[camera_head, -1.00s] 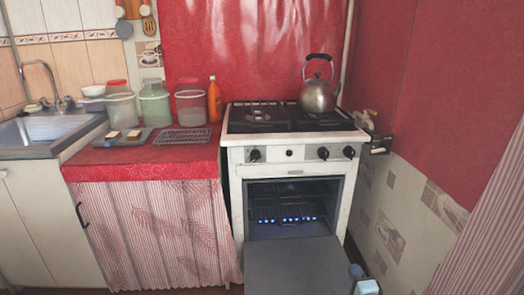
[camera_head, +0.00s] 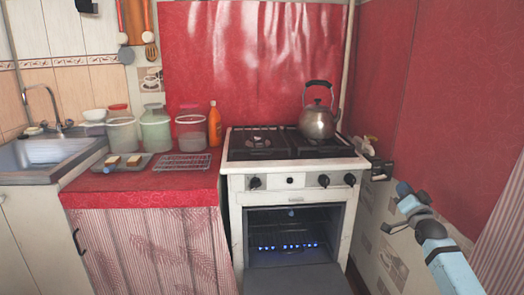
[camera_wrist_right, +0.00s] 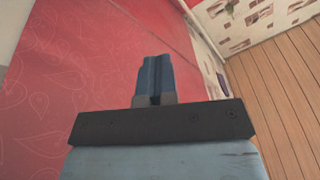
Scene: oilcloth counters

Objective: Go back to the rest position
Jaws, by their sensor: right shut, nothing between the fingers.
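My right gripper (camera_head: 404,190) is raised at the right of the head view, to the right of the stove and in front of the red wall. Its light blue arm comes up from the lower right corner. In the right wrist view the blue fingers (camera_wrist_right: 154,78) are together, with nothing between them. The gripper is apart from the stove and touches nothing that I can see. My left gripper is out of view.
The white stove (camera_head: 292,182) has its oven door (camera_head: 297,280) hanging open, with blue flames inside. A metal kettle (camera_head: 318,122) stands on top. The red counter (camera_head: 140,188) at left holds jars, an orange bottle (camera_head: 214,126), a rack (camera_head: 183,161) and a tray.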

